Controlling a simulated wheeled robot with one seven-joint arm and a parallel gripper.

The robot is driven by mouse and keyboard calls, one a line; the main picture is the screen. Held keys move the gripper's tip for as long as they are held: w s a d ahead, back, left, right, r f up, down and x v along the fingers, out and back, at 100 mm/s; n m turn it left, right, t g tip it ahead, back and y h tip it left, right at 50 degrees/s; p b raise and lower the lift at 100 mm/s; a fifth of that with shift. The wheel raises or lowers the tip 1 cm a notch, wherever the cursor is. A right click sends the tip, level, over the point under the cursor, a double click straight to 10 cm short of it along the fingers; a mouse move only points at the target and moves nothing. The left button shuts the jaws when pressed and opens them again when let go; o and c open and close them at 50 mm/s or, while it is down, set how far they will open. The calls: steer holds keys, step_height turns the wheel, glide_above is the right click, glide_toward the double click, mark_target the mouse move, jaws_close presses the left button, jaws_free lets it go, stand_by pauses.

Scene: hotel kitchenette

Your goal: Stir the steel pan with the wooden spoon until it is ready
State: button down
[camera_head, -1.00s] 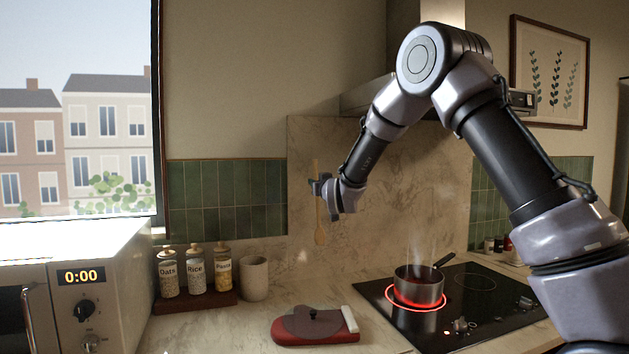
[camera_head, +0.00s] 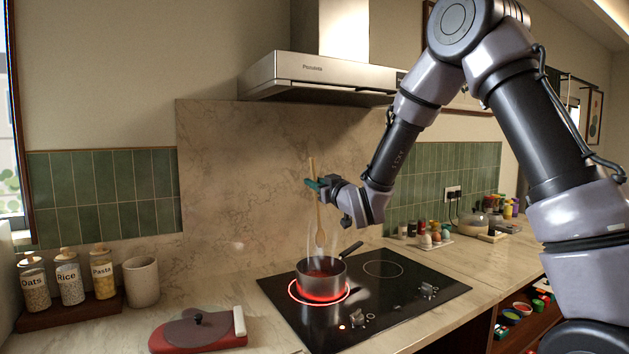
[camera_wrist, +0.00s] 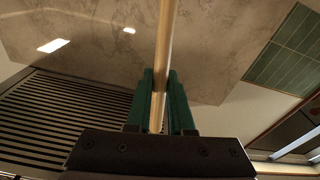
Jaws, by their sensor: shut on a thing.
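The wooden spoon (camera_head: 320,226) hangs upright, bowl end down, above the steel pan (camera_head: 322,280). Its lower end is apart from the pan, a little above the rim, as far as the head view shows. My gripper (camera_head: 316,185) is shut on the spoon's handle. In the wrist view the green fingers of my gripper (camera_wrist: 160,95) close on both sides of the handle (camera_wrist: 166,45). The pan stands on a glowing red ring of the black hob. It holds a reddish content, and steam rises from it. Its dark handle points to the back right.
The black hob (camera_head: 420,300) has a second, unlit ring at right. A steel hood (camera_head: 310,80) hangs above. Labelled jars (camera_head: 68,280) and a cream cup (camera_head: 141,281) stand at far left.

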step_height(320, 180, down, 13)
stand_by(0.8)
steer(key=shift+w, duration=0.15)
stand_by(0.3)
